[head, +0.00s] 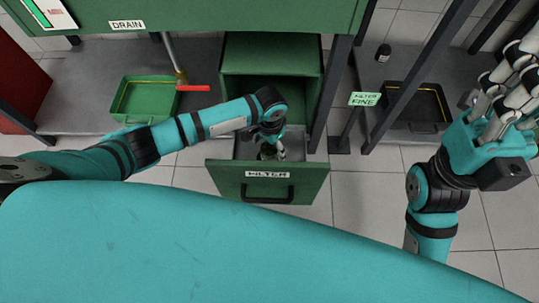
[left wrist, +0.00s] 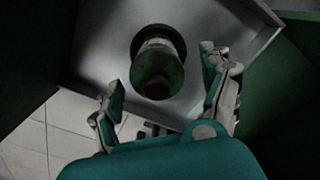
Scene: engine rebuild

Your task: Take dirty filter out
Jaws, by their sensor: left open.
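A cylindrical filter (left wrist: 158,68), grimy green with a paler band, stands in a dark round seat in the open drawer in the left wrist view. In the head view it shows only as a small dark shape beside my gripper. The green drawer (head: 267,188) is pulled out and has a grey inside. My left gripper (head: 272,150) reaches down into the drawer. In the left wrist view its fingers (left wrist: 163,95) are spread to either side of the filter, with gaps on both sides. My right gripper (head: 508,85) is raised at the right, its fingertips partly cut off.
A green tray (head: 145,100) and a red-handled valve (head: 193,88) are at the left under the DRAIN label. A black tray (head: 418,105) lies on the right shelf behind a slanted dark post. Tiled floor is clear ahead of the drawer.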

